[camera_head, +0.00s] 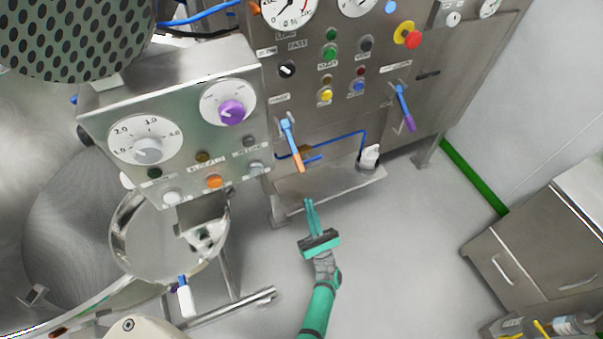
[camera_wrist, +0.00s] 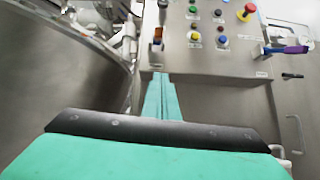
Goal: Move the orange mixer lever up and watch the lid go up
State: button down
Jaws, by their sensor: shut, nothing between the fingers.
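The orange lever (camera_head: 295,150) sits on the lower left of the grey control panel, its blue shaft above and its orange end pointing down. In the wrist view the orange lever (camera_wrist: 157,37) shows just beyond the fingertips. My gripper (camera_head: 309,201) is green, shut and empty, and is a little below the orange end in the head view. In the wrist view the gripper fingers (camera_wrist: 160,80) point at the lever; I cannot tell whether they touch it. No lid can be made out for certain.
A purple-ended lever (camera_head: 405,108) is farther right on the panel, with buttons and a red emergency knob (camera_head: 413,41) above. A metal shelf (camera_head: 335,188) juts out below the orange lever. A dial box (camera_head: 175,120) stands left. The floor at right is clear up to a cabinet (camera_head: 530,250).

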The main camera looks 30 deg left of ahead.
jog(key=w+a+r, duration=0.2)
jog(key=r, duration=0.3)
jog(key=w+a+r+n+g+y, duration=0.1)
jog(key=a+r, duration=0.1)
jog(key=r, duration=0.3)
jog(key=shift+w+a+r+n, duration=0.3)
jog(key=shift+w+a+r, duration=0.1)
dwell(0.3)
